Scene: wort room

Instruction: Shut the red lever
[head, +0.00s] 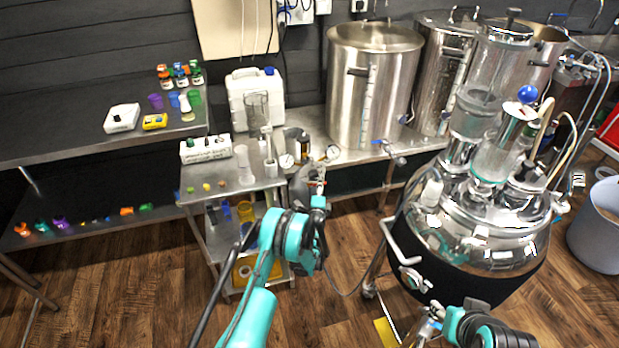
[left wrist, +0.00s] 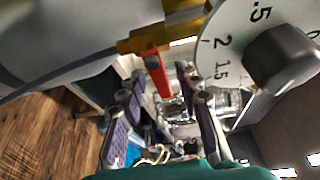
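The red lever (left wrist: 158,74) shows in the left wrist view as a straight red bar. It hangs from a yellow brass fitting (left wrist: 150,39) beside a white dial with a dark knob. My left gripper (left wrist: 165,88) is open. In that view its two fingers stand on either side of the lever, with a gap on both sides; I cannot tell whether either touches it. In the head view my left gripper (head: 318,203) is beside the gauges and fittings of a gas bottle, and its fingers are hard to make out. My right gripper (head: 427,324) is low, near the bottom edge, its fingers unclear.
Two round gauges (head: 287,161) (head: 333,153) sit on the fittings. A small metal cart (head: 205,192) stands left of my left gripper. A large round steel-topped vessel (head: 480,228) stands to the right. Wooden floor (head: 130,275) is free at the left.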

